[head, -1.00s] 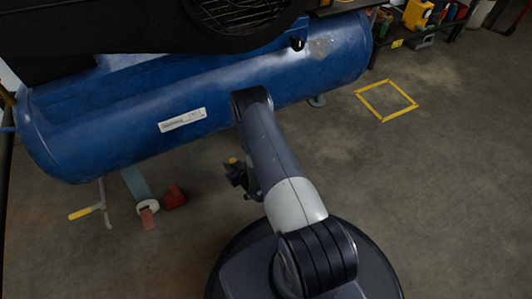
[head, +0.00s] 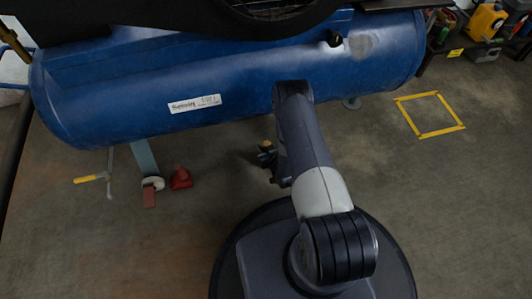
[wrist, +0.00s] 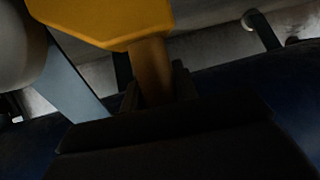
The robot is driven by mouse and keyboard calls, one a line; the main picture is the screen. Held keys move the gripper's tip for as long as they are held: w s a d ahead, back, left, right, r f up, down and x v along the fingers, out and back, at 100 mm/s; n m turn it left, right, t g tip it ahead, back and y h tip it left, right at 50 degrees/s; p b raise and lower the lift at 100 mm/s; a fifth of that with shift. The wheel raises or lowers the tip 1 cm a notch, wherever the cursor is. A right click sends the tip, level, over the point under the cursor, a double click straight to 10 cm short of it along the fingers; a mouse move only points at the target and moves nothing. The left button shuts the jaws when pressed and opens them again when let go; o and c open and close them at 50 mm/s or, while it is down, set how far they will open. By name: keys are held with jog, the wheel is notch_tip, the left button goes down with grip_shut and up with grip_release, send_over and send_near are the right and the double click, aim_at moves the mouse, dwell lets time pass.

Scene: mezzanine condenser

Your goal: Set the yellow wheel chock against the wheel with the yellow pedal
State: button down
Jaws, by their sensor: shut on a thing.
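The yellow wheel chock (wrist: 100,22) fills the upper left of the wrist view. My gripper (wrist: 155,85) is shut on its darker stem. In the head view my gripper (head: 268,163) is mostly behind my arm, below the blue tank, with only a bit of yellow showing. A pale caster wheel (head: 153,182) stands under the tank's left part, with a red pedal in front of it. My gripper is to the right of that wheel, apart from it. I cannot make out a yellow pedal on any wheel. A pale rounded shape shows at the wrist view's left edge.
A red block (head: 181,178) sits just right of the pale wheel. A yellow-gripped lever (head: 90,179) is left of it. The blue tank (head: 130,105) hangs low over the floor. A yellow floor square (head: 430,134) is empty at right. The floor in front is clear.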

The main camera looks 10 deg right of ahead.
jog(key=shift+f+b, duration=0.65)
jog(key=shift+f, duration=0.9)
jog(key=shift+f, duration=0.15)
jog(key=c, duration=1.1)
grip_release()
jog(key=shift+r, duration=0.2)
